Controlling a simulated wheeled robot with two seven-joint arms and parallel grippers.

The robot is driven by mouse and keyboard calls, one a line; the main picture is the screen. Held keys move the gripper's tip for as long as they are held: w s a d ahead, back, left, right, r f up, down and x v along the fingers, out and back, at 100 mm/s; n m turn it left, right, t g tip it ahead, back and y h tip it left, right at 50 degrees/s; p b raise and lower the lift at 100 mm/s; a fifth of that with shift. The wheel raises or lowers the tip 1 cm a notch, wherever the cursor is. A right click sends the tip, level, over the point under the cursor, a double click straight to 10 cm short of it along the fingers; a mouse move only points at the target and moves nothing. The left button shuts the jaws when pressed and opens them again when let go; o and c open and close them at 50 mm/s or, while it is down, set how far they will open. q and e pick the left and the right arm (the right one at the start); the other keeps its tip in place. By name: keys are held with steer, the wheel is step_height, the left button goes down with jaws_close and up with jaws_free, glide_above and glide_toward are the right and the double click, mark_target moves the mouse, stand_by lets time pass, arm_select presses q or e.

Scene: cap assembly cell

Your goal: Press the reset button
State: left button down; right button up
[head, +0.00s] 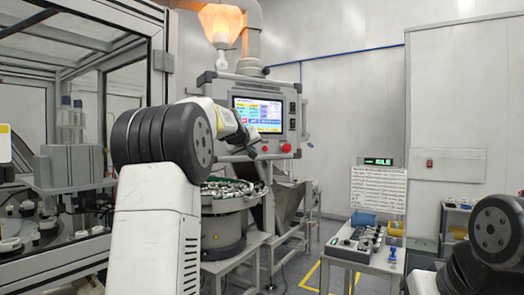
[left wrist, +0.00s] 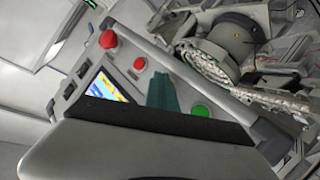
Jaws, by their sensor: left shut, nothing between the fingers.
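The grey control panel (head: 293,102) with a lit screen (head: 258,112) stands beyond my left arm. Its lower edge carries a small red button (head: 265,148) and a larger red mushroom button (head: 286,148). The left wrist view shows the mushroom button (left wrist: 108,40), the small red button (left wrist: 139,63) and a green button (left wrist: 200,112). No label naming the reset button is readable. My left gripper (head: 256,149) is shut and empty at the button row. Its dark green fingertips (left wrist: 163,92) lie between the small red and green buttons, hiding that part. Contact cannot be told.
A bowl feeder (head: 224,232) stands below the panel. A glass-walled machine (head: 60,180) is at left. A small table (head: 368,259) with parts and an IDLE display (head: 379,162) are at right. My right arm shows at the lower right, its gripper out of view.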

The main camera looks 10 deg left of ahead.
arm_select(q)
steer(key=shift+s, duration=0.1)
steer(key=shift+s+d, duration=0.25)
steer(key=shift+d, duration=0.05)
steer(key=s+d, duration=0.4)
steer(key=shift+s, duration=0.2)
stand_by(0.4)
stand_by(0.5)
steer(key=s+d+f+m+g, duration=0.2)
steer(key=s+f, duration=0.6)
steer(key=s, duration=0.5)
steer(key=s+d+f+m+g+h, duration=0.1)
steer(key=s+d+f+m+g, duration=0.1)
steer(key=s+f, duration=0.7)
steer(key=s+d+f+m+g+h, duration=0.1)
steer(key=s+f+g, duration=0.3)
steer(key=s+f, duration=0.5)
steer(key=s+d+m, duration=0.1)
steer(key=s, duration=0.9)
steer(key=shift+d, duration=0.3)
